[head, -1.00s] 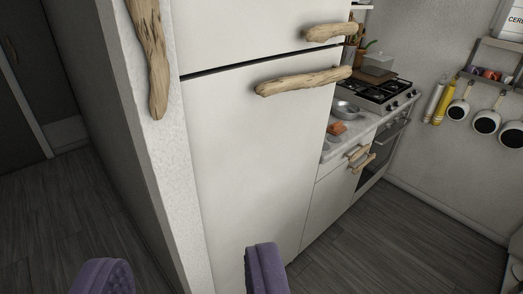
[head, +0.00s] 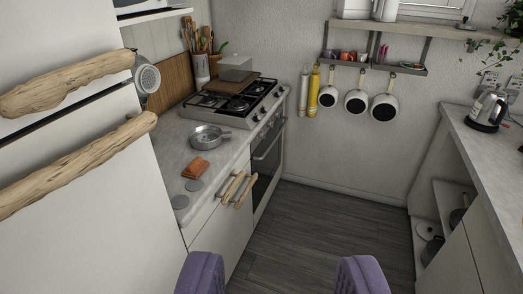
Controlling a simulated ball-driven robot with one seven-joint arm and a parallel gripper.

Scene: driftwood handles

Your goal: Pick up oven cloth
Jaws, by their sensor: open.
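The oven cloth appears to be the small orange-brown folded piece (head: 195,168) lying on the counter left of centre, near the counter's front edge. My gripper (head: 281,274) shows as two purple fingers at the bottom edge. They are wide apart with only floor and cabinet front between them. My gripper is empty and well short of the cloth, which lies further away and to the left. The cloth is in full view.
A metal pan (head: 208,137) sits just behind the cloth, and the stove (head: 236,100) is beyond it. The fridge (head: 75,225) with driftwood handles fills the left. A counter with a kettle (head: 487,109) stands right. The floor (head: 330,222) between is clear.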

